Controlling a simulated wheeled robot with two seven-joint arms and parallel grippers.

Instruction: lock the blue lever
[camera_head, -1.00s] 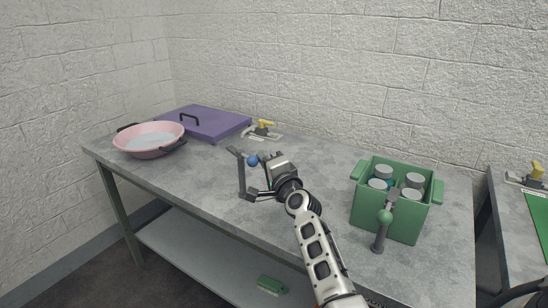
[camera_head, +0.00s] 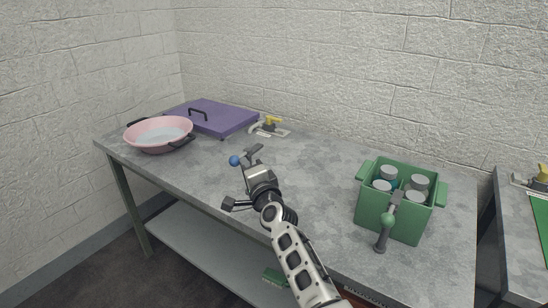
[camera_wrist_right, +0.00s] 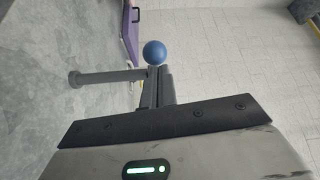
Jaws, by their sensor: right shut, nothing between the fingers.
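The ball is now left of the bar. My right gripper (camera_head: 252,169) is right at the lever and hides its post in the head view. In the right wrist view, the blue ball (camera_wrist_right: 155,53) sits just beyond the fingers, and the grey post (camera_wrist_right: 108,76) runs off to the left. The right gripper (camera_wrist_right: 158,84) is shut with nothing held. I cannot tell whether it touches the lever. My left gripper is not in view.
A green crate (camera_head: 376,211) with several grey-topped bottles stands right, with a green-ball lever (camera_head: 388,220) before it. A pink pan (camera_head: 158,134), a purple board (camera_head: 224,117) and a yellow-handled clamp (camera_head: 270,123) are at the back left. The table middle (camera_head: 310,170) is clear.

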